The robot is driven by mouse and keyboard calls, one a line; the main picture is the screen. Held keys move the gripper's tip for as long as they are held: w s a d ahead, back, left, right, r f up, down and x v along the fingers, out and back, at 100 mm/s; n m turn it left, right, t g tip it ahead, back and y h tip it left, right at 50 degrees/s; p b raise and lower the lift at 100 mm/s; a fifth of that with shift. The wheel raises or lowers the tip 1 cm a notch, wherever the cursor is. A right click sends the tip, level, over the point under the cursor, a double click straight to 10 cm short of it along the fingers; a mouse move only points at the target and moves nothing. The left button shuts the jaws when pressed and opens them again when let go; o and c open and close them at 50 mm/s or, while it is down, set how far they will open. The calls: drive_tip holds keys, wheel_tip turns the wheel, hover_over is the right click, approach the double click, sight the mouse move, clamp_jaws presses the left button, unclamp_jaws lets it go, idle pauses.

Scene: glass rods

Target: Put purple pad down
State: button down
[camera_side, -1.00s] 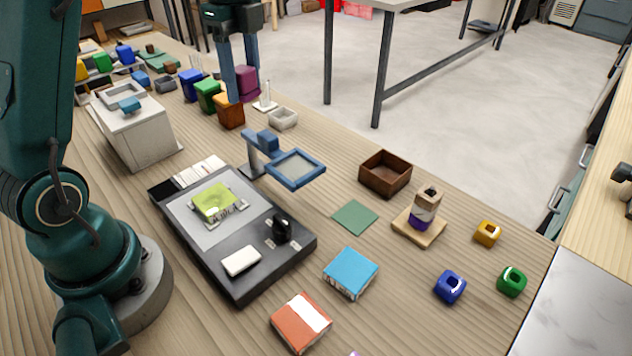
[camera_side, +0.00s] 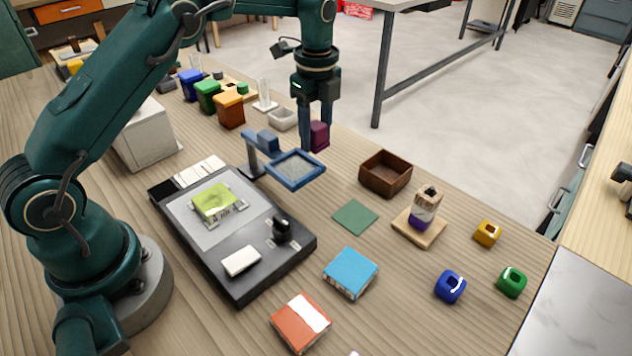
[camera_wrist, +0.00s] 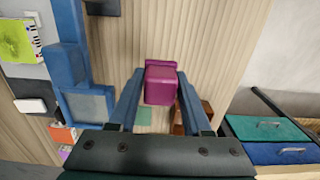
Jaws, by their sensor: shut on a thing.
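The purple pad (camera_side: 319,135) looks like a small purple block with a wider end. My gripper (camera_side: 315,143) is shut on it, with its blue fingers on either side. The pad is in the air above the table, just beyond the blue-framed magnifier. The wrist view shows the purple pad (camera_wrist: 160,85) between my two fingers (camera_wrist: 158,84). The fingers partly hide its sides.
The blue-framed magnifier (camera_side: 295,169) stands close to my gripper. A brown open box (camera_side: 385,174), a green square mat (camera_side: 355,217) and a wooden stand with a bottle (camera_side: 420,226) lie to the right. A white tray (camera_side: 283,119) is left of my gripper.

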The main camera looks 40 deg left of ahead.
sight(329, 173)
drive_tip(key=shift+w+d+f, duration=0.3)
drive_tip(key=shift+d+f, duration=0.1)
drive_tip(key=shift+d, duration=0.25)
drive_tip(key=shift+w+d+f, duration=0.25)
drive_tip(key=shift+d+f, duration=0.15)
drive_tip(key=shift+d, duration=0.2)
drive_tip(key=shift+f, duration=2.05)
drive_tip(key=shift+f, duration=0.25)
